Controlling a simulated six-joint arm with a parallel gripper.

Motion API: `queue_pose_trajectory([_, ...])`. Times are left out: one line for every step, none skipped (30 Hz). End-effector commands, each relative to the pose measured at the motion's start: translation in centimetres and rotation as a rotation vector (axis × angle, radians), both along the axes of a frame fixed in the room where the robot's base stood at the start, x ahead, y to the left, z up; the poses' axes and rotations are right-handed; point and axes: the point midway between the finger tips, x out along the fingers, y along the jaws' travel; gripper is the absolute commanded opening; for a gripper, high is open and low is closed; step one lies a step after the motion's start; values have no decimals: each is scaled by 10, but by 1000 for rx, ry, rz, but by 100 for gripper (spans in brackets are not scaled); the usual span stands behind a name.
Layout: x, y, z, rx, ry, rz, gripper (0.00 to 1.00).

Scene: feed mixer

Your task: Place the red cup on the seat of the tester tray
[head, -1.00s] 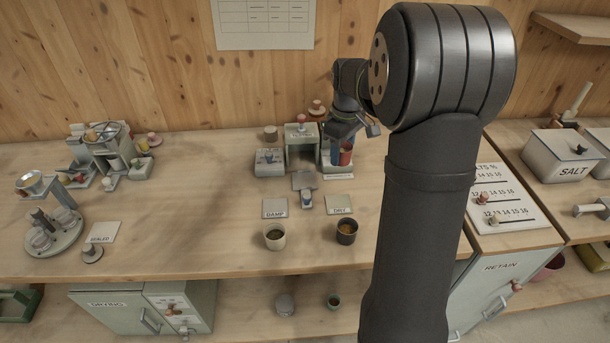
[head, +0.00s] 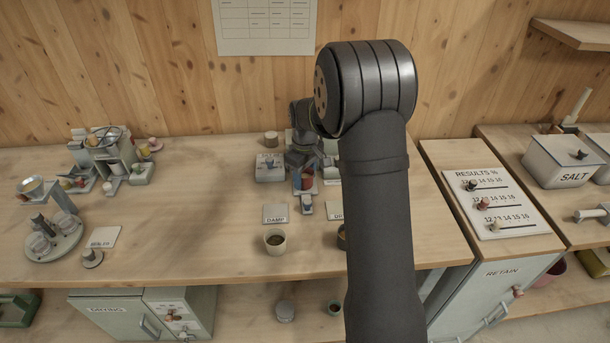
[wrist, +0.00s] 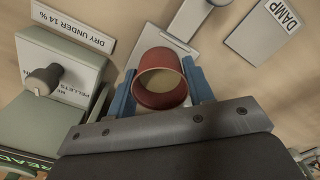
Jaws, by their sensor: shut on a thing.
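The red cup (wrist: 160,99) is held between the blue fingers of my gripper (wrist: 163,86) in the wrist view. In the head view the red cup (head: 308,183) shows as a small red patch below my gripper (head: 303,181), in front of the tester. The tester tray (wrist: 187,20) is a pale grey piece beyond the cup in the wrist view, partly hidden by it. In the head view its front end (head: 306,206) shows just below the cup. The seat is hidden, and I cannot tell the cup's height above the tray.
The DAMP card (head: 275,213) and a filled cup (head: 275,240) are in front. My arm covers part of the DRY card (head: 335,211).

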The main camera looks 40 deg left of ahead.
Motion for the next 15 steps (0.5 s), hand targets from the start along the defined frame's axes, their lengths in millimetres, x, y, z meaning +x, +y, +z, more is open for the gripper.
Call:
queue_pose_trajectory([0, 0, 1, 1, -1, 0, 25])
queue_pose_trajectory([0, 0, 1, 1, -1, 0, 25])
queue_pose_trajectory([0, 0, 1, 1, -1, 0, 25])
queue_pose_trajectory([0, 0, 1, 1, -1, 0, 25])
queue_pose_trajectory([0, 0, 1, 1, -1, 0, 25])
queue_pose_trajectory([0, 0, 0, 1, -1, 0, 25])
queue_pose_trajectory([0, 0, 0, 0, 0, 0, 25])
queue_pose_trajectory([0, 0, -1, 0, 0, 0, 25])
queue_pose_trajectory([0, 0, -3, 0, 0, 0, 25])
queue_pose_trajectory([0, 0, -3, 0, 0, 0, 51])
queue_pose_trajectory([0, 0, -2, 0, 0, 0, 57])
queue_pose_trajectory([0, 0, -2, 0, 0, 0, 65])
queue_pose_trajectory([0, 0, -2, 0, 0, 0, 69])
queue_pose_trajectory([0, 0, -2, 0, 0, 0, 69])
queue_pose_trajectory([0, 0, -2, 0, 0, 0, 69])
